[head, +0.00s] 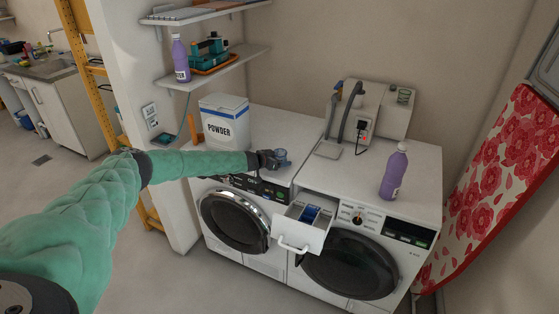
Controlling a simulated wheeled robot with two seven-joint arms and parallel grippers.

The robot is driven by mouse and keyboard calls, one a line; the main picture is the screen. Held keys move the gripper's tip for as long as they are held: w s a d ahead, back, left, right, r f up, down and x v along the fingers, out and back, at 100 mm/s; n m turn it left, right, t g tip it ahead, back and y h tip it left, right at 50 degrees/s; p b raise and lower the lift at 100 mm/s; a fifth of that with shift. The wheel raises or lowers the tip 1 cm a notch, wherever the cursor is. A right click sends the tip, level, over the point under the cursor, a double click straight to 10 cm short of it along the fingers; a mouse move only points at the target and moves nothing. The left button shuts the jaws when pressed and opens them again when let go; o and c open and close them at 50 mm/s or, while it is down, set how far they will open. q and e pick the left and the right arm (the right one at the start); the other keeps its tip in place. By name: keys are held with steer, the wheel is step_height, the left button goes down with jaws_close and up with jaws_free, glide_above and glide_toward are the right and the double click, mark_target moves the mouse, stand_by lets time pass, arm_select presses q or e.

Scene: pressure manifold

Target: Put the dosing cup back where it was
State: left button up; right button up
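A small blue-grey cup (282,156), which looks like the dosing cup, is at the front part of the left washer's top. My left gripper (274,160) is right at the cup, its dark fingers against or around the cup's left side. The fingers are too small and overlapped to tell whether they are closed on it. I cannot tell whether the cup rests on the top or is just above it. My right gripper is out of view.
The right washer's detergent drawer (302,230) is pulled out, with a blue insert inside. A powder box (223,122) stands behind my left forearm. A purple bottle (394,172) stands on the right washer. A hose and grey unit (357,115) are at the back.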

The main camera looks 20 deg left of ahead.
arm_select(q)
steer(key=shift+r, duration=0.2)
steer(key=shift+s+a, duration=0.15)
steer(key=shift+s, duration=0.1)
steer(key=b+v, duration=0.2)
steer(key=v, duration=0.8)
steer(key=shift+s+a+b, duration=0.1)
steer(key=shift+b, duration=0.3)
steer(key=shift+s+a+r, duration=0.2)
steer(key=shift+s+r, duration=0.05)
steer(key=shift+s, duration=0.25)
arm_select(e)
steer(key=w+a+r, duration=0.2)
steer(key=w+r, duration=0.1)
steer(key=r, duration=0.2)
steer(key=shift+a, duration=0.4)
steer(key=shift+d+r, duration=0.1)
